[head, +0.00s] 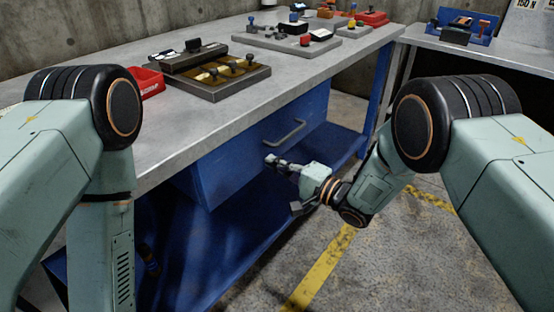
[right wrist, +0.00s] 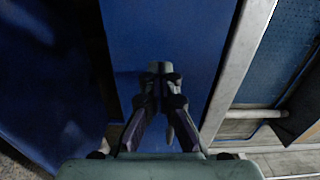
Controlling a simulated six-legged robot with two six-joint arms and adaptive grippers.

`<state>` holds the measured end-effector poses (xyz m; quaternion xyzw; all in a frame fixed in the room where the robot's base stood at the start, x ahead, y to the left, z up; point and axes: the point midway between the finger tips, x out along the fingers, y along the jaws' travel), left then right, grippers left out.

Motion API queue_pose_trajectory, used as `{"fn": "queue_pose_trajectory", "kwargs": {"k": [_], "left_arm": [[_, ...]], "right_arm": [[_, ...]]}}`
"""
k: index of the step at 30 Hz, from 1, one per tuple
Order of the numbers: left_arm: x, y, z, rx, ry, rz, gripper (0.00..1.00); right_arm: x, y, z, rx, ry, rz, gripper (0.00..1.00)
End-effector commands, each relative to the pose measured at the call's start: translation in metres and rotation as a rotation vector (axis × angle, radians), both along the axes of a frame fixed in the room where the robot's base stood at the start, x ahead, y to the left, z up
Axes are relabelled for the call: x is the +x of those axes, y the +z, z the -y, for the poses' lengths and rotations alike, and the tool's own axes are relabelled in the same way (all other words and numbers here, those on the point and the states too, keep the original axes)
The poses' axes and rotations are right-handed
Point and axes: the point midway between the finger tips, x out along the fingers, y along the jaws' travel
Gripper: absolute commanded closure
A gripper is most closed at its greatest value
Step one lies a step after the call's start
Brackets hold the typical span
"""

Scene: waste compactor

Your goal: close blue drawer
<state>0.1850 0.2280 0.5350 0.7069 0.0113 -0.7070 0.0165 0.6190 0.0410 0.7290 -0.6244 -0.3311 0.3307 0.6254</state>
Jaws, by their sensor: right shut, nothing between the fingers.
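The blue drawer (head: 250,150) is under the grey workbench top, with a grey bar handle (head: 284,133) on its front. The drawer front appears close to the bench edge; I cannot tell whether a small gap is left. My right gripper (head: 272,162) is shut and empty, just below the handle near the lower part of the drawer front. In the right wrist view its fingers (right wrist: 160,72) are together and point at a blue panel (right wrist: 165,30); whether they touch it is unclear. My left arm shows at the left, but its gripper cannot be made out.
The workbench top (head: 210,125) holds a red bin (head: 148,82), a dark case with yellow compartments (head: 215,75) and a grey tray (head: 285,38). A blue lower shelf (head: 225,255) lies beneath. The floor with a yellow line (head: 322,265) is clear.

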Motion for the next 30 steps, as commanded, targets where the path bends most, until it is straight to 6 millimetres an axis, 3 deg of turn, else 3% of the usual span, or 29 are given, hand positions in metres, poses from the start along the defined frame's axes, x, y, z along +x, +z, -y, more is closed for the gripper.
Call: {"fn": "queue_pose_trajectory", "kwargs": {"k": [16, 26, 30], "left_arm": [[0.000, 0.029, 0.000, 0.000, 0.000, 0.000, 0.56], [0.000, 0.031, 0.000, 0.000, 0.000, 0.000, 0.56], [0.000, 0.031, 0.000, 0.000, 0.000, 0.000, 0.56]], "right_arm": [[-0.049, 0.001, 0.070, -0.001, -0.004, -0.003, 1.00], [-0.057, -0.001, 0.081, -0.003, -0.001, 0.004, 1.00], [-0.056, -0.006, 0.082, -0.084, -0.008, 0.082, 1.00]]}}
